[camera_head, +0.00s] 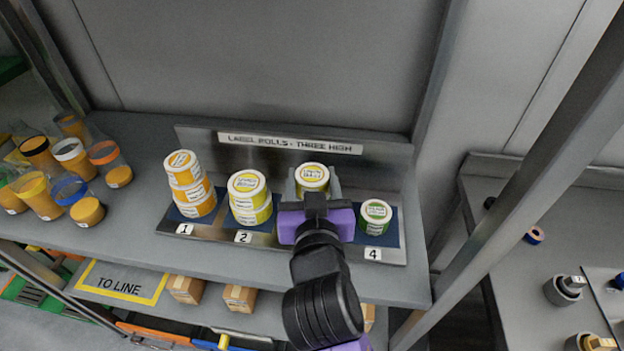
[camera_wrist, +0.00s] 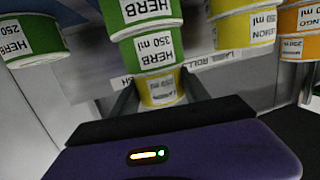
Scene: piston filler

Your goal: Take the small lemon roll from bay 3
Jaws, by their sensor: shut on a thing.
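A yellow lemon roll (camera_head: 312,177) sits between the fingers of my gripper (camera_head: 313,188), which is shut on it. In the wrist view, the lemon roll (camera_wrist: 160,89) has a white label too small to read, and the fingers (camera_wrist: 158,98) flank it. It is at the top of a column over two green HERB 350 ml rolls (camera_wrist: 150,50). I cannot tell whether it touches the upper green one. In the head view, my gripper hides these green rolls and bay 3's number plate; the column stands between bays 2 and 4.
Bay 1 holds stacked orange rolls (camera_head: 190,183), bay 2 stacked lemon rolls (camera_head: 249,197), close on the left. Bay 4 holds a green roll (camera_head: 375,216) close on the right. A back panel (camera_head: 205,140) stands behind. Several jars (camera_head: 73,158) fill the shelf's left end.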

